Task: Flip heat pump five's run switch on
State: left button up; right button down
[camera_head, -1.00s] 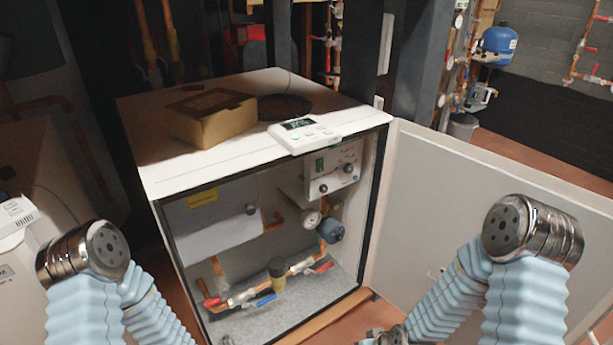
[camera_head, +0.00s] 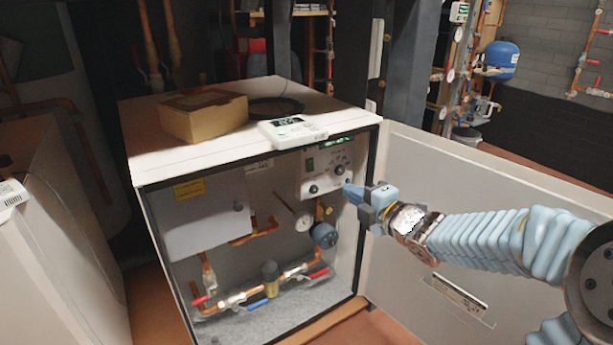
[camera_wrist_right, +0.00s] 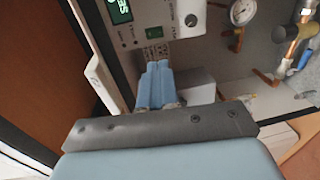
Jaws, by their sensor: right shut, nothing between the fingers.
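The open heat pump cabinet (camera_head: 212,160) stands in the middle of the head view; I cannot read a number on it. Inside its upper right corner is a white control panel (camera_head: 342,181) with a green display, dark knobs and a small green rectangular part (camera_head: 310,165), possibly a switch. The panel also shows in the right wrist view (camera_wrist_right: 165,14). My right gripper (camera_head: 352,192) is shut and empty, its blue fingers at the panel's lower right. In the wrist view the shut fingertips (camera_wrist_right: 156,66) point at the panel; contact is unclear. My left gripper is out of view.
The cabinet's open door (camera_head: 480,185) spreads right, behind my right arm. A cardboard box (camera_head: 203,117) and a white controller (camera_head: 290,132) lie on the cabinet top. A gauge (camera_head: 303,222) and copper pipes sit below the panel. Another white unit stands at left.

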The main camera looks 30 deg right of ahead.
aim_at(311, 170)
jog(key=w, duration=0.4)
jog(key=w+f, duration=0.1)
jog(key=w, duration=0.4)
jog(key=w+a, duration=0.1)
jog(key=w, duration=0.4)
jog(key=shift+f, duration=0.4)
